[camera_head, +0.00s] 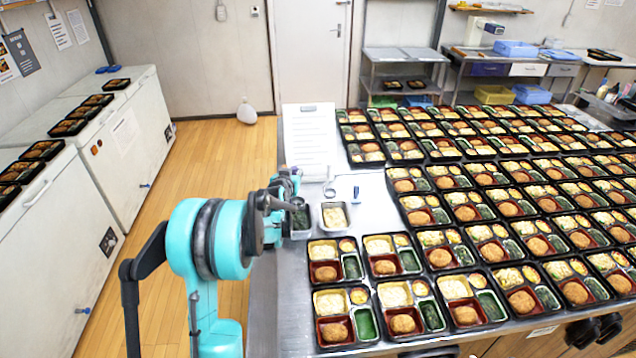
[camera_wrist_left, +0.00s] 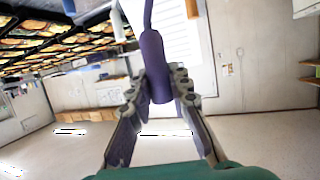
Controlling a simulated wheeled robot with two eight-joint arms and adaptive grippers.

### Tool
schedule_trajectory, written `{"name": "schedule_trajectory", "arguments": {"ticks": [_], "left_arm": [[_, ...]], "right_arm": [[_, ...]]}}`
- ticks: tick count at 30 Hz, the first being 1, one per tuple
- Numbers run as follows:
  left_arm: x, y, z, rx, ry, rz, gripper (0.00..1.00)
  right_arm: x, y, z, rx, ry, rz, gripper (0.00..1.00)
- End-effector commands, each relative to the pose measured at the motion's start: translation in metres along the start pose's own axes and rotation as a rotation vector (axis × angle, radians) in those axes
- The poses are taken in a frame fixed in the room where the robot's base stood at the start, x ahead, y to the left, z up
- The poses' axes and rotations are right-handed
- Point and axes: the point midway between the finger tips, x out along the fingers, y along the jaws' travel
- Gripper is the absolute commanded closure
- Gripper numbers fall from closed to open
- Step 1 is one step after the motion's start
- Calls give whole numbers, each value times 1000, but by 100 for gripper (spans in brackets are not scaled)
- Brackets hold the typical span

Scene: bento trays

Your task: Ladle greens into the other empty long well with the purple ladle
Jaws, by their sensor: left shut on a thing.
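The purple ladle (camera_wrist_left: 160,65) has its handle between the fingers of my left gripper (camera_wrist_left: 158,88), which is shut on it. Its bowl is out of the left wrist view. In the head view my left gripper (camera_head: 287,188) is above the steel tub of greens (camera_head: 299,234) and partly hides it. I cannot make out the ladle there. The front-left bento tray (camera_head: 320,345) has a bare, bright green long well (camera_head: 366,324). Other nearby long wells hold dark greens. My right gripper is not in view.
A second steel tub (camera_head: 335,226) with pale food stands right of the greens. A loop-shaped utensil (camera_head: 329,190) and a blue-handled one (camera_head: 356,194) lie behind. Filled bento trays crowd the table's right side. A paper sheet (camera_head: 308,140) lies at the back left.

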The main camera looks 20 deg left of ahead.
Motion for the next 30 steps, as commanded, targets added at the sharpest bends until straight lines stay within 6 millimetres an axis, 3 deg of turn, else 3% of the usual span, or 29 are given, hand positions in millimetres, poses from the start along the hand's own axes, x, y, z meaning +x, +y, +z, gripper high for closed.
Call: {"name": "schedule_trajectory", "arguments": {"ticks": [3,11,30], "left_arm": [[6,-14,-1,-5,1,-13,100],[12,-16,12,-5,1,-14,100],[40,-15,94,-5,1,-14,100]], "right_arm": [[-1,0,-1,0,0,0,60],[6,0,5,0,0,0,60],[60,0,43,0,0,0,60]]}}
